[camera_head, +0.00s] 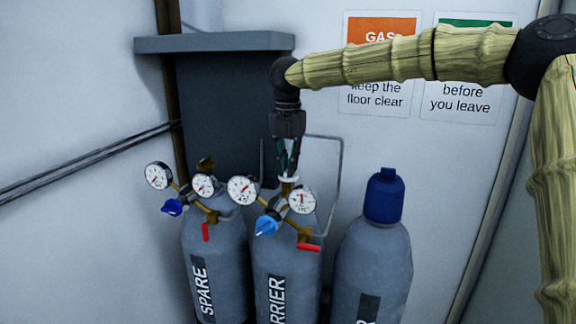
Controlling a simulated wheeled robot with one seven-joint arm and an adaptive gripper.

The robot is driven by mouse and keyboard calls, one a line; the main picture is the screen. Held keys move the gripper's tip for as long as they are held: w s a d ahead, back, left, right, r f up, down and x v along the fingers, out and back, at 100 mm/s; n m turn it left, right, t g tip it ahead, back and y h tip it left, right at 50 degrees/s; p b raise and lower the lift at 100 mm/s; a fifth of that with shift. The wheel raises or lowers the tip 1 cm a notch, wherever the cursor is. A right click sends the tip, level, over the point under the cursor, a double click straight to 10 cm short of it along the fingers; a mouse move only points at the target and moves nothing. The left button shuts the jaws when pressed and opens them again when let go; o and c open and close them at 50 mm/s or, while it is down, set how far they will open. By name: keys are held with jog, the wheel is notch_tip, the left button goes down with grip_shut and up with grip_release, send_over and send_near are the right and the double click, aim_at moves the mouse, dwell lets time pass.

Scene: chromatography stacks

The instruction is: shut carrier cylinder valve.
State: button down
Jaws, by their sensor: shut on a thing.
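The carrier cylinder (288,275) is the grey middle one, with its label partly cut off at the bottom of the view. Its regulator has two white dials, a light blue knob (266,226) and a red lever (309,247) lying about level. My gripper (289,172) points straight down above this cylinder, behind the dials. Its fingers are shut on the carrier cylinder valve (289,182) at the top. The fingers and the right dial hide most of the valve.
The spare cylinder (213,258) stands close on the left, with dials, a dark blue knob and a hanging red lever. A cylinder with a blue cap (384,197) stands at the right. A wire frame (341,170) and a dark panel (215,110) are behind. Signs hang on the wall.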

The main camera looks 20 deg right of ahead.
jog(key=shift+r, duration=0.15)
jog(key=c, duration=1.5)
grip_release()
jog(key=shift+w+d, duration=0.1)
jog(key=shift+c, duration=0.2)
notch_tip(320, 180, up, 12)
jog(key=shift+d+f, duration=0.1)
jog(key=shift+f, duration=0.1)
